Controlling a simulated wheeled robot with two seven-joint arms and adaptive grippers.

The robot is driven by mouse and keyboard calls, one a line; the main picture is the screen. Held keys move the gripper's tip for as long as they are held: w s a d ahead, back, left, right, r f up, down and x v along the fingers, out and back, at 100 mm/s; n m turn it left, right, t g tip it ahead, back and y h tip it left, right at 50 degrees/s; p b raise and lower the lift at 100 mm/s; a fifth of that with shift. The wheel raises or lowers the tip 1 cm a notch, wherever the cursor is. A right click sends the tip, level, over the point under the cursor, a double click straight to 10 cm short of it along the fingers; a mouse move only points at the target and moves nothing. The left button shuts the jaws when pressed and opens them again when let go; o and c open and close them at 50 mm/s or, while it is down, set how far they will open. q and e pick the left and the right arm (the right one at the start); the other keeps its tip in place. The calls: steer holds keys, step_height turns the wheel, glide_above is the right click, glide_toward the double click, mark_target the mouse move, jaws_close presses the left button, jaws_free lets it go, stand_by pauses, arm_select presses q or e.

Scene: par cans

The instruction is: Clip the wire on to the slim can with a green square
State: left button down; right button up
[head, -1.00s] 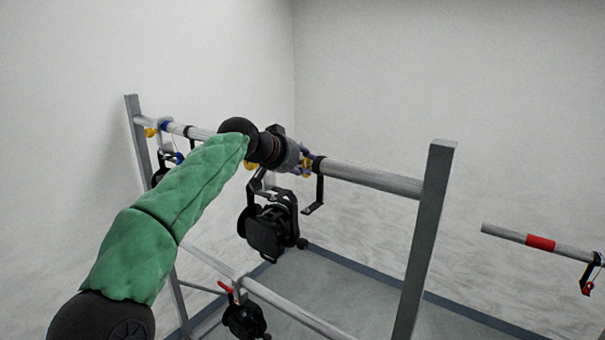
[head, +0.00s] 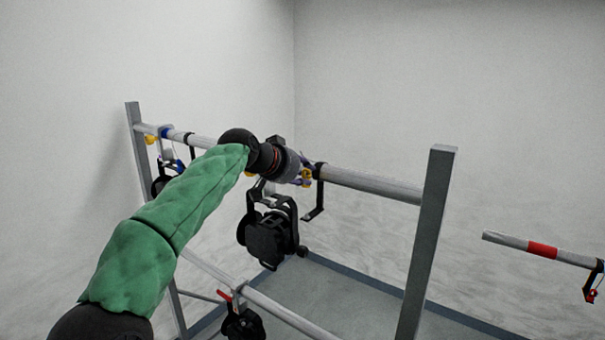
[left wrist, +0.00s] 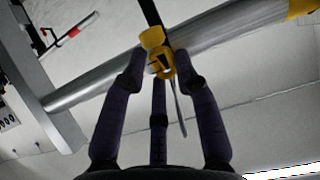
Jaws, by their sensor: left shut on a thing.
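My left gripper (head: 305,176) is at the upper pipe (head: 370,184), partly hidden by its own wrist. In the left wrist view its dark fingers (left wrist: 160,75) are shut on a yellow clip piece (left wrist: 153,40) close against the pipe. A thin grey strip, perhaps the wire, hangs from the clip (left wrist: 181,112). A black can (head: 268,238) hangs below the pipe near the gripper. A second dark can (head: 242,325) is at the lower pipe with a red handle, and another (head: 160,184) is partly hidden at far left. I see no green square on any can.
A black hook-shaped hanger (head: 318,200) hangs just right of the gripper. Grey posts (head: 424,245) frame the rack. A separate pipe with a red band (head: 543,249) and a red-tipped hanger is at right. The space between is clear.

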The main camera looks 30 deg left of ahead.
arm_select(q)
step_height(320, 180, down, 6)
steer(key=b, duration=0.5)
stand_by(2.1)
stand_by(0.4)
steer(key=a+p, duration=0.2)
steer(key=a, duration=0.9)
steer(key=shift+w+a+f, duration=0.2)
steer(key=shift+w+a, duration=0.05)
steer(key=shift+a, duration=0.05)
stand_by(1.4)
steer(key=shift+f+b, duration=0.45)
stand_by(1.5)
